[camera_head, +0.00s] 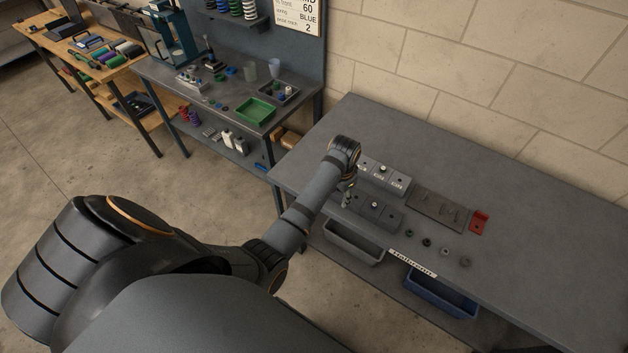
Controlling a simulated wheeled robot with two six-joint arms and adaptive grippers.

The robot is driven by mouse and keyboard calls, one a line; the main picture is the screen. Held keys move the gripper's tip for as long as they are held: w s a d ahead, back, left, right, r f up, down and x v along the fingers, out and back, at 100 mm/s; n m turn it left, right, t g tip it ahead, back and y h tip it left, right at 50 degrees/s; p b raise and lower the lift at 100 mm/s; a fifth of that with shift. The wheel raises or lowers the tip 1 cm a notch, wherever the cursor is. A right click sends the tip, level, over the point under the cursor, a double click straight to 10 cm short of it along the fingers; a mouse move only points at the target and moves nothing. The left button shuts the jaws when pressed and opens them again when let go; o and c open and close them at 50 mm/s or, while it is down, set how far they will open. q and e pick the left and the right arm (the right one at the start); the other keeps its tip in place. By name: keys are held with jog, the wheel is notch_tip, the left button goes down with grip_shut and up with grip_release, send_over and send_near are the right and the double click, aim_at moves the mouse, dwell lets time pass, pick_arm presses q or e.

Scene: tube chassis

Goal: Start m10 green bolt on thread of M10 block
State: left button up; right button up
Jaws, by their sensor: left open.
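My left arm reaches over the grey bench, and my left gripper (347,199) points down at the left end of the blocks. It is small and partly hidden by my wrist; the fingers are open. A tiny greenish spot shows near the fingers, but I cannot tell whether it is the green bolt. A row of grey labelled blocks (397,184) lies behind the gripper, and darker grey blocks (386,217) lie beside it. The labels are too small to read surely, so I cannot tell which is the M10 block. My right gripper is out of view.
A flat plate with pegs (438,209) and a red part (479,222) lie to the right. Several small dark rings (427,242) lie near the front edge. A grey bin (353,247) and a blue bin (440,296) sit below. The bench's right side is clear.

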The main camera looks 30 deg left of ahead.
pick_arm(q)
jog(key=s+a+n+t, duration=0.1)
jog(key=s+a+n, duration=0.1)
jog(key=s, duration=0.8)
jog(key=shift+a+f+y, duration=0.2)
jog(key=shift+a+y, duration=0.1)
jog(key=shift+a, duration=0.3)
